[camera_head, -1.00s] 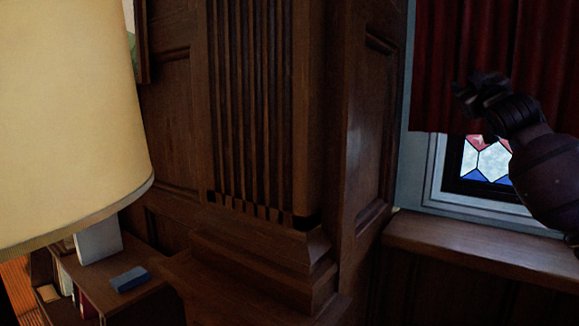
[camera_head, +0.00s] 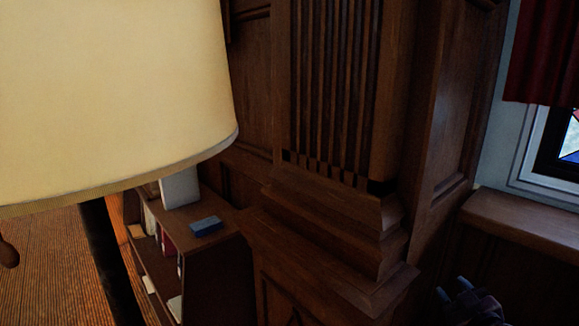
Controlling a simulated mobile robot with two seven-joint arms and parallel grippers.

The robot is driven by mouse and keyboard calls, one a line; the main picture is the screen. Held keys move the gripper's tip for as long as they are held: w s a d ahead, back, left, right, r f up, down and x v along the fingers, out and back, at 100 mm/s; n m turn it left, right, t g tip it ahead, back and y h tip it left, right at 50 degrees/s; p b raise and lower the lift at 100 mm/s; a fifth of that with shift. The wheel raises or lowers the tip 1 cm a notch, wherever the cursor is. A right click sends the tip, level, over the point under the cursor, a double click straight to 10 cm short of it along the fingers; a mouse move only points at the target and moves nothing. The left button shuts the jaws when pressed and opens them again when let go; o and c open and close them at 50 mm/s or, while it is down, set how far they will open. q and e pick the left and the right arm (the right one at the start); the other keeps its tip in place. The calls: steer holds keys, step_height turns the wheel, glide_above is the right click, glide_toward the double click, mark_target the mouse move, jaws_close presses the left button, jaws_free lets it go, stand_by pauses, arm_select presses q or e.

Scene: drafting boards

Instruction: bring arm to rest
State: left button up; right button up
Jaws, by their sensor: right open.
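My right gripper (camera_head: 460,292) shows at the bottom edge, right of centre, in the head view. It is dark, with two small bluish-grey fingertips standing apart, open, with nothing seen between them. It is low in the picture, below the wooden window sill and right of the pillar base. The rest of my right arm is mostly cut off by the bottom edge. My left gripper is not in view.
A large cream lampshade (camera_head: 105,95) fills the upper left, close by, above a dark pole (camera_head: 103,255). A low bookshelf (camera_head: 215,262) holds books and a blue box (camera_head: 206,226). A wooden pillar (camera_head: 335,120) stands mid-picture. A window sill (camera_head: 525,218) and red curtain (camera_head: 540,60) are at right.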

steer(key=s+a+f+m+g, duration=0.2)
steer(key=s+a+f, duration=0.2)
steer(key=s+f, duration=0.7)
steer(key=s+a+f+m+g, duration=0.2)
steer(key=s+a+f+g, duration=0.1)
steer(key=s+f, duration=0.8)
steer(key=s+a, duration=0.1)
steer(key=s, duration=0.2)
steer(key=shift+f+m+g+h, duration=0.2)
steer(key=shift+m+g+h, duration=0.1)
steer(key=shift+m+h, duration=0.1)
